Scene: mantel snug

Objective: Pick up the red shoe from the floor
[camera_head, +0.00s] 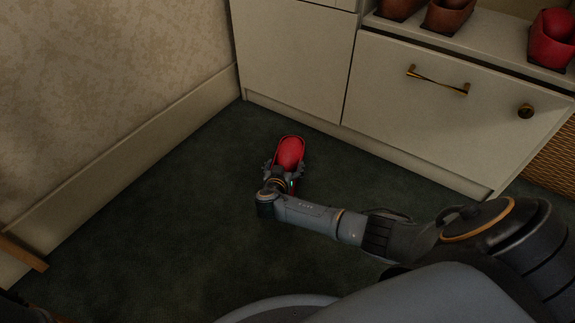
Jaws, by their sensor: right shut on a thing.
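The red shoe (290,151) is on or just above the dark green floor, in front of the pale cabinet; I cannot tell whether it touches the floor. My right gripper (284,170) is at the near part of the shoe and is shut on it, with a finger on each side. The wrist and gripper hide the near end of the shoe. My left gripper is not in view.
A pale cabinet (440,110) with a brass handle stands behind the shoe. Brown shoes (448,14) and another red shoe (553,38) sit on its shelf. A patterned wall with a skirting board (130,155) runs along the left. The carpet (150,230) left of the gripper is clear.

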